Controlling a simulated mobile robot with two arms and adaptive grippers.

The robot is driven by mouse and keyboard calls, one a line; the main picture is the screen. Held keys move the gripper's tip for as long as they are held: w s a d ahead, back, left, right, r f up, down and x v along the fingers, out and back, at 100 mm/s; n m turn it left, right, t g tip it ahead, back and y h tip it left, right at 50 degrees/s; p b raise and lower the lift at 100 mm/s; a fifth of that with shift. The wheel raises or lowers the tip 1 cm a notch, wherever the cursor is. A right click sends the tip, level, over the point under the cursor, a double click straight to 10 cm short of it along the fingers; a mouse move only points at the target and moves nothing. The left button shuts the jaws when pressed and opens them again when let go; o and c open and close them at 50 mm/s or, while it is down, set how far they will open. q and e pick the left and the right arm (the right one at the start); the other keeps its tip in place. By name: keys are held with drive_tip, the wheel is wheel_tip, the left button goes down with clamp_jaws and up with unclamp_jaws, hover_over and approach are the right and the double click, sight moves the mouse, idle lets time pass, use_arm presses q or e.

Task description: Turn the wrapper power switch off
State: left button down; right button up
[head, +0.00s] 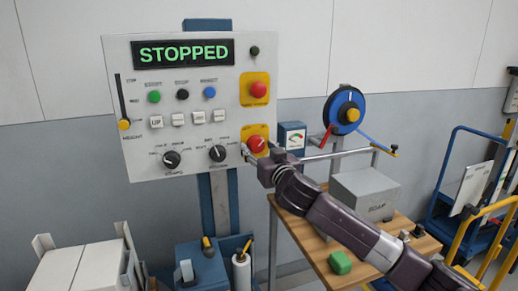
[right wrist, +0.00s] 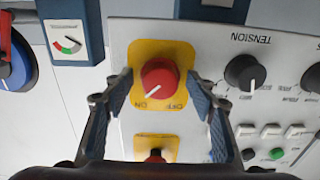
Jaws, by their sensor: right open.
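The wrapper power switch (head: 257,143) is a red rotary knob on a yellow plate at the lower right of the grey control panel (head: 140,80). In the right wrist view, upside down, the red knob (right wrist: 160,77) has a white pointer line turned toward the ON mark; OFF is beside it. My right gripper (head: 257,153) is at the panel. Its open fingers (right wrist: 161,88) stand on either side of the knob, with gaps visible between them and it. The panel display (head: 184,54) reads STOPPED. My left gripper is not in view.
A red button (head: 258,90) on yellow sits above the switch. The tension knob (head: 217,153) is just left. A gauge box (head: 292,137) and a blue reel (head: 345,110) are to the right. A wooden table (head: 318,250) with a grey box (head: 363,195) stands below my right arm.

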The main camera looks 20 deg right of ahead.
drive_tip(key=c, duration=1.2)
drive_tip(key=shift+o, duration=0.2)
drive_tip(key=shift+n, duration=0.3)
drive_tip(key=n+p, duration=0.3)
drive_tip(key=n, duration=0.1)
drive_tip(key=shift+r, duration=0.15)
drive_tip(key=n+p, duration=0.3)
drive_tip(key=n, duration=0.2)
drive_tip(key=shift+d, duration=0.1)
drive_tip(key=n+p, duration=0.3)
drive_tip(key=n, duration=0.1)
drive_tip(key=shift+n+p, duration=1.05)
drive_tip(key=shift+n, duration=1.05)
